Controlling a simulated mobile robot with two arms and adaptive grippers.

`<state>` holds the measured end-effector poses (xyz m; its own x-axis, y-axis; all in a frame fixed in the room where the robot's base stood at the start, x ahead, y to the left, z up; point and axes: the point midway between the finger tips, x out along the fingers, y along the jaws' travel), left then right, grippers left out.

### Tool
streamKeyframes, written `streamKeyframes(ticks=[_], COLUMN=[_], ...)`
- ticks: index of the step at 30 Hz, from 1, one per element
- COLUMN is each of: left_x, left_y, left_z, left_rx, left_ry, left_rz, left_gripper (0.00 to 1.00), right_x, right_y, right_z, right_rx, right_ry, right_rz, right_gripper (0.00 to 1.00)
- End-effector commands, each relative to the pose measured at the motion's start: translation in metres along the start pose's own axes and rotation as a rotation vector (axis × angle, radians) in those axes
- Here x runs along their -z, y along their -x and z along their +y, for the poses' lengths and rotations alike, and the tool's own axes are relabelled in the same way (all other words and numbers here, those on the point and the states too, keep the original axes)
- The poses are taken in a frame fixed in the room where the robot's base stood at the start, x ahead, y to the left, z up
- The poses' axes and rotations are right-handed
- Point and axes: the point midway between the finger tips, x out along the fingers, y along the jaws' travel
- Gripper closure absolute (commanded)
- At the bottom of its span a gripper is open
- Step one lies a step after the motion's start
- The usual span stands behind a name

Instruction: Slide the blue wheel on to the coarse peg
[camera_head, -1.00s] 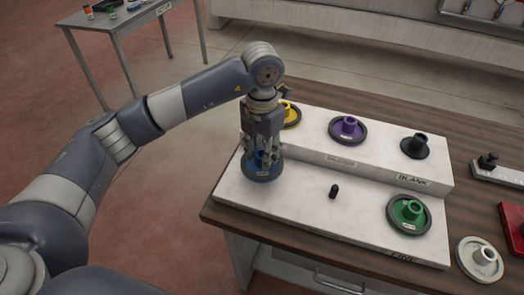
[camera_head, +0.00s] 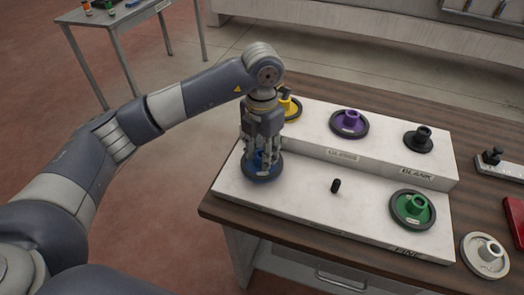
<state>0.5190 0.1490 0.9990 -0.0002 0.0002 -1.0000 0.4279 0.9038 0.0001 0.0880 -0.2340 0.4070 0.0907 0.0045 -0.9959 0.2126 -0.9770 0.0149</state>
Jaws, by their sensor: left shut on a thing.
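My left gripper (camera_head: 262,152) is shut on the blue wheel (camera_head: 262,172) and points straight down. The wheel is roughly level, hub up, at the left end of the lower step of the white two-step rack (camera_head: 290,212). I cannot tell whether it touches the step. Any peg under the wheel is hidden, and no label reading coarse is legible. A bare short black peg (camera_head: 336,186) stands in the middle of the lower step. My right gripper is not in view.
A green wheel (camera_head: 412,208) sits at the lower step's right end. Yellow (camera_head: 291,106), purple (camera_head: 349,124) and black (camera_head: 417,138) wheels sit on the upper step. A white wheel (camera_head: 485,255) lies on the wooden bench (camera_head: 432,274), near a red object (camera_head: 514,218).

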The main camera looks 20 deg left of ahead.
Motion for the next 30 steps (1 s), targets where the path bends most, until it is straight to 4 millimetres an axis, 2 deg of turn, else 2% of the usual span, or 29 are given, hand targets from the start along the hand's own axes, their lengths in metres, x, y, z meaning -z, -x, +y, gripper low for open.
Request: streamKeyframes(ticks=[21, 22, 24, 25, 30], left_x=[0.0, 0.0, 0.0, 0.0, 0.0], left_y=[-0.018, -0.017, -0.017, -0.017, -0.017], left_z=[0.0, 0.0, 0.0, 0.0, 0.0], left_rx=[0.0, 0.0, 0.0, 0.0, 0.0], left_ry=[0.0, 0.0, 0.0, 0.0, 0.0], left_rz=[-0.002, -0.002, -0.002, -0.001, -0.001], left_gripper=[1.0, 0.62, 0.46, 0.43, 0.43], right_x=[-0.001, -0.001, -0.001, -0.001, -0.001], right_y=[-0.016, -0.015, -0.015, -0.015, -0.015], right_z=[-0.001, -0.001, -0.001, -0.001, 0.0], right_rx=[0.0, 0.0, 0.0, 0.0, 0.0], right_ry=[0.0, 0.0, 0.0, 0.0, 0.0], right_rz=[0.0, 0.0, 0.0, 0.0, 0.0], right_gripper=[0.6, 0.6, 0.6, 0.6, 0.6])
